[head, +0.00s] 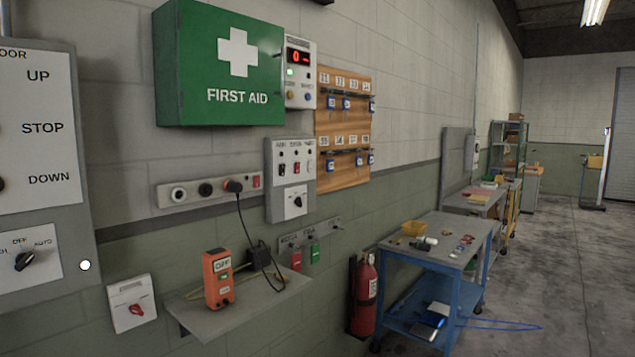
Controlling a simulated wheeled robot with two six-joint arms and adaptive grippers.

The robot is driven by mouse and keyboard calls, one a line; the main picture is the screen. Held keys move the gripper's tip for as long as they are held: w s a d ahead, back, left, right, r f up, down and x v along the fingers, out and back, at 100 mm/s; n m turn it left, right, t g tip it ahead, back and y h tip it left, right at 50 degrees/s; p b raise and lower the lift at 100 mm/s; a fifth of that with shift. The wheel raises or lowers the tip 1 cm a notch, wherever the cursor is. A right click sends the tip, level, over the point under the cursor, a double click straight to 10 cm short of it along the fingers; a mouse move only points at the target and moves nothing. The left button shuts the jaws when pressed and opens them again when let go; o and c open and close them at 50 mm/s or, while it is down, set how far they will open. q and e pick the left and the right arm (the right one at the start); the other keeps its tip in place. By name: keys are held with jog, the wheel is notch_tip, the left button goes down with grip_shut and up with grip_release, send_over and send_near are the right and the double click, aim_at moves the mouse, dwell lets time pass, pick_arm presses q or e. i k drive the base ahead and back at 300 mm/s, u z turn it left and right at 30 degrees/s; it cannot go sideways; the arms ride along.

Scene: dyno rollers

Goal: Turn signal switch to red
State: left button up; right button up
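No switch carries a label I can read as "signal", so I cannot tell which one the task means. A grey wall box (291,180) holds several small toggles and, below them, a black rotary knob (297,202). A white wall box (132,303) at lower left has a red rotary knob (136,310). A grey door panel (68,240) at the left edge has a black rotary knob (25,261) under OFF and AUTO lettering. A white display box (300,72) shows a red digit and a lit green square. Neither gripper is in view.
A shelf (240,310) juts from the wall, bearing an orange handheld unit (217,279) and a black plugged-in adapter (260,256) with its cord. A fire extinguisher (364,295) and a blue workbench (440,238) stand right. The floor (560,260) beyond is clear.

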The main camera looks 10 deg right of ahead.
aim_at(299, 201)
jog(key=u, duration=0.95)
jog(key=k, duration=0.2)
jog(key=z, duration=1.75)
jog(key=i, duration=0.9)
jog(key=z, duration=0.5)
jog(key=i, duration=1.15)
jog(key=u, duration=0.3)
